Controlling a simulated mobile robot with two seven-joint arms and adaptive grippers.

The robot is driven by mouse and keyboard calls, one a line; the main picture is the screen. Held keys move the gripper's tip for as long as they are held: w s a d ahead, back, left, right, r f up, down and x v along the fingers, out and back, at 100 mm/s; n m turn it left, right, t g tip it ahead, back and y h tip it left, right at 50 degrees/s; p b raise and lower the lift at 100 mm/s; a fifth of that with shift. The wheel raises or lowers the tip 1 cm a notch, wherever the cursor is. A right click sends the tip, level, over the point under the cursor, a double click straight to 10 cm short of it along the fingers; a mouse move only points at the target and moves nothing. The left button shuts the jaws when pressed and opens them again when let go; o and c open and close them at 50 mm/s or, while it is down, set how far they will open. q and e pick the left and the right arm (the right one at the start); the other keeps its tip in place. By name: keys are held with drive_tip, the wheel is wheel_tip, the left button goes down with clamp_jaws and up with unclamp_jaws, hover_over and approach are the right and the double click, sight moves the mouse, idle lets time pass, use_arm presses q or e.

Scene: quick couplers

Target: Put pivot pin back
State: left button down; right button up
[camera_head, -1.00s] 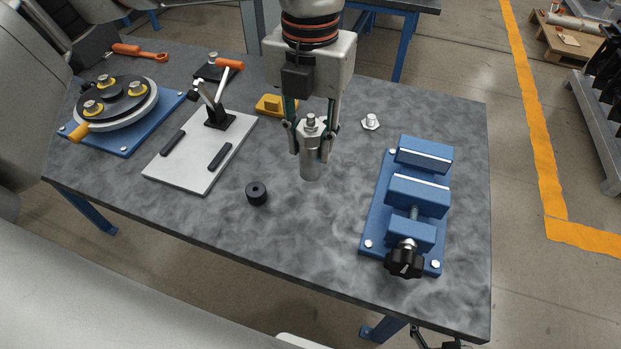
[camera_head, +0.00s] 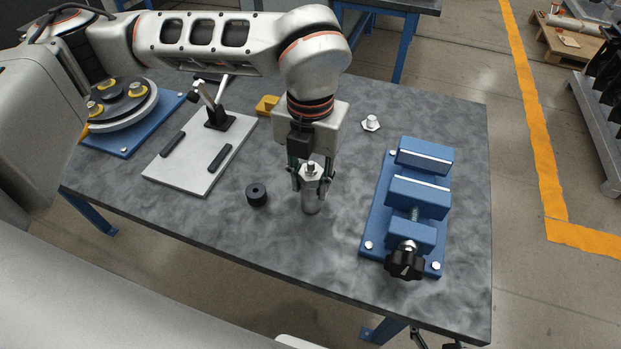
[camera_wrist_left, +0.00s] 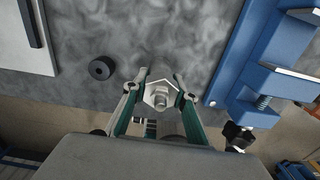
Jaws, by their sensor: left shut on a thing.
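My left gripper (camera_head: 311,183) is shut on a silver metal part, which looks like the pivot pin (camera_head: 312,203), with a hexagonal collar and a small stud on top. The part is upright. I cannot tell whether its lower end touches the table. The left wrist view shows its hexagonal top (camera_wrist_left: 159,97) between the two fingertips (camera_wrist_left: 160,90). A black ring (camera_head: 257,194) lies on the table just left of the gripper. My right gripper is not in view.
A blue vise (camera_head: 368,215) with a black knob (camera_head: 404,262) stands to the right. A toggle clamp on a pale plate (camera_head: 190,178) and a round fixture on a blue base (camera_head: 122,143) stand left. A small hex-based part (camera_head: 371,123) is behind. The front table strip is clear.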

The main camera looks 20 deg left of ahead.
use_arm(q)
drive_tip(key=shift+f, duration=0.1)
drive_tip(key=c, duration=1.6)
unclamp_jaws()
wheel_tip(320, 180, up, 12)
drive_tip(key=shift+r, duration=0.2)
